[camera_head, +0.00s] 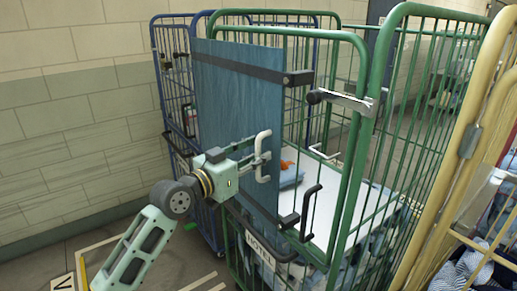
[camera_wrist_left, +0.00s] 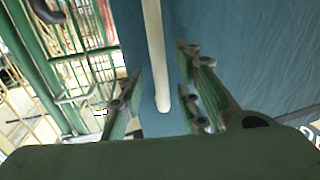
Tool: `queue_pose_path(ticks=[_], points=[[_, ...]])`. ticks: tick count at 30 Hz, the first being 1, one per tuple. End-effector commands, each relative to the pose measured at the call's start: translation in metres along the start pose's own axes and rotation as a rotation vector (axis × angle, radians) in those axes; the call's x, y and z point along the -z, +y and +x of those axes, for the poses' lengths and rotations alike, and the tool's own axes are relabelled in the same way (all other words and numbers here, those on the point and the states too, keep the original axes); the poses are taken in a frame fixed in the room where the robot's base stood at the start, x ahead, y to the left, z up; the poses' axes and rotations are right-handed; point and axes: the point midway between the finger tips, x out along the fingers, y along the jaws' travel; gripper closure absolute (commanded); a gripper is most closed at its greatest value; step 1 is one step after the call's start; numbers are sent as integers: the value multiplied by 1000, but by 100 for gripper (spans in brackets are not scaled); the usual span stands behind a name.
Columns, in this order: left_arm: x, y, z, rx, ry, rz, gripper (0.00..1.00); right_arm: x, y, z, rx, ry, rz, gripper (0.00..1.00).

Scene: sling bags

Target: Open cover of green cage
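The green cage (camera_head: 357,150) stands in the middle of the head view. Its cover, a blue-teal panel (camera_head: 235,95) with dark straps, stands upright across the left part of the cage's front; to its right I see inside. A white U-shaped handle (camera_head: 268,157) is near the cover's right edge. My left gripper (camera_head: 258,160) is at this handle. In the left wrist view, the white bar (camera_wrist_left: 156,55) runs between the two fingers of the gripper (camera_wrist_left: 160,98), with gaps on both sides. The fingers are open. My right gripper is not in view.
A blue cage (camera_head: 165,75) stands behind at left, and a yellow cage (camera_head: 468,140) close at right. A black handle (camera_head: 310,210) and a metal latch (camera_head: 345,101) are on the green cage's right side. White and blue items lie inside.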

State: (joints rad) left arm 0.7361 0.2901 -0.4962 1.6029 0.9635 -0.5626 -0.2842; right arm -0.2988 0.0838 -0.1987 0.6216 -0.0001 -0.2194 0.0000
Motion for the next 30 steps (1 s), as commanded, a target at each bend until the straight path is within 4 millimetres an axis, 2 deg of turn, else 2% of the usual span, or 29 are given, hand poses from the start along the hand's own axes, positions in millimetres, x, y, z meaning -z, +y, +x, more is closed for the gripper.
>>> queue_pose_path(ticks=[5,14,24,30], points=[[0,0,13,1,0,0,69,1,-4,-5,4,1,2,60],[-1,0,15,2,0,1,69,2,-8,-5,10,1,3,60],[-1,-1,14,2,0,1,99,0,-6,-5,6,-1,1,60],[-1,-1,14,2,-1,1,100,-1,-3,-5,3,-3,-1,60]])
